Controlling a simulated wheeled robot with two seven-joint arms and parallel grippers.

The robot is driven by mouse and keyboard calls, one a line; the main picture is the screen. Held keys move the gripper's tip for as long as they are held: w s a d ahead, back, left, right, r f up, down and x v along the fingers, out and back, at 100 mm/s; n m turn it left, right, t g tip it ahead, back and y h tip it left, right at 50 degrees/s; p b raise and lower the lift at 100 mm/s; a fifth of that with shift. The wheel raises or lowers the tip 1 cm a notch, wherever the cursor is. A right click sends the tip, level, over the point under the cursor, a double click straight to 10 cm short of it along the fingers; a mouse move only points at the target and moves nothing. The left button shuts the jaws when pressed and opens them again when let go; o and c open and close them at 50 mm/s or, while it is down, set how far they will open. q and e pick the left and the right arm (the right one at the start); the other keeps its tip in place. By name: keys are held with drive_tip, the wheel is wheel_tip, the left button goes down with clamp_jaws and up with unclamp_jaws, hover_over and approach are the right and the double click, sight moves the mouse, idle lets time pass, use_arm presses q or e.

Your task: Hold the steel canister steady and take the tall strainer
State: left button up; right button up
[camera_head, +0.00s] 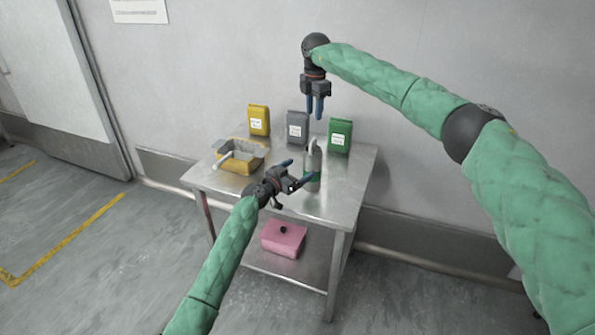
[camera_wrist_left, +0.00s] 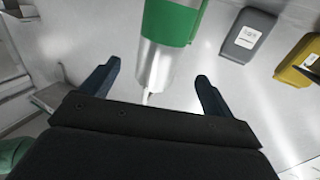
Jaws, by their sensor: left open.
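In the left wrist view the canister (camera_wrist_left: 154,65) shows beyond the gap between the open fingers (camera_wrist_left: 155,85); contact cannot be made out. My right gripper (camera_head: 316,106) hangs above and behind the canister, fingers pointing down, slightly apart and empty.
On the table (camera_head: 338,205) stand a yellow bag (camera_head: 259,120), a grey bag (camera_head: 297,127) and a green bag (camera_head: 340,135) at the back. A yellow-and-grey tray (camera_head: 240,165) sits at the left. A pink box (camera_head: 284,238) is on the lower shelf. The table's front right is clear.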

sight(307, 164)
use_arm(q)
drive_tip(key=shift+x, duration=3.85)
